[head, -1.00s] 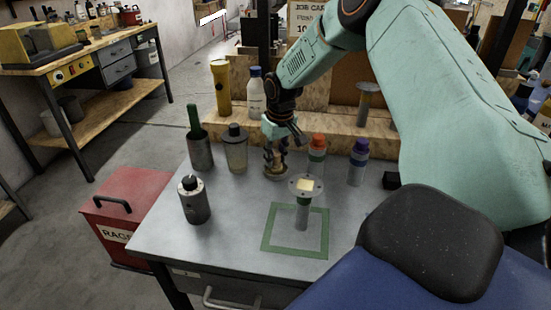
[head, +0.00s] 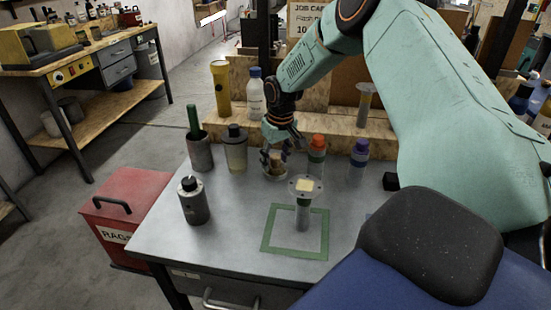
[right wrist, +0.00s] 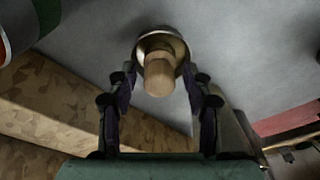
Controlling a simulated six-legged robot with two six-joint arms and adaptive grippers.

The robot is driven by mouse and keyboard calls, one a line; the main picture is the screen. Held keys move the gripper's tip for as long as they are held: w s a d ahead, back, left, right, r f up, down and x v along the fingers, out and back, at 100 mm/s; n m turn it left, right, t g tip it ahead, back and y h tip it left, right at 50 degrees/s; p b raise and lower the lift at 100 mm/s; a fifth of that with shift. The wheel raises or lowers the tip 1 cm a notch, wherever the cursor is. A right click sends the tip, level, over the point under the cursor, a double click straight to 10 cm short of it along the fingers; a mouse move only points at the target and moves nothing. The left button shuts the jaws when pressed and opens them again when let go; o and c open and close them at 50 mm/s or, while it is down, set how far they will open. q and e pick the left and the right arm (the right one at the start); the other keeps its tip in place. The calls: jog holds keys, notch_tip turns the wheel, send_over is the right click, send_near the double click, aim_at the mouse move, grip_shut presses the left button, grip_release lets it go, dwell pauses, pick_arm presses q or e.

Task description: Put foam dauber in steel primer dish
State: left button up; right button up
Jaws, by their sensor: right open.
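The foam dauber, a short tan cylinder (head: 277,160), stands in the small round steel primer dish (head: 276,174) on the grey bench. In the right wrist view the dauber (right wrist: 158,77) points up toward the camera, and the dish rim (right wrist: 146,40) shows around its far end. My right gripper (head: 284,146) is open just above the dauber. In the right wrist view its fingers (right wrist: 162,80) are spread on either side of the dauber, with gaps on both sides. The dauber's lower end is hidden inside the dish. My left gripper is not in view.
An orange-capped bottle (head: 317,155) and a purple-capped bottle (head: 358,160) stand right of the dish. A clear jar (head: 236,150) stands left. A flanged post (head: 303,209) stands in a green square (head: 281,248) in front. A wooden ledge runs behind.

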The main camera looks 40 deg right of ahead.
notch_tip(320, 180, up, 12)
jog(key=s+p, duration=0.1)
jog(key=s, duration=0.1)
jog(key=shift+a+p, duration=0.25)
jog(key=shift+p, duration=0.1)
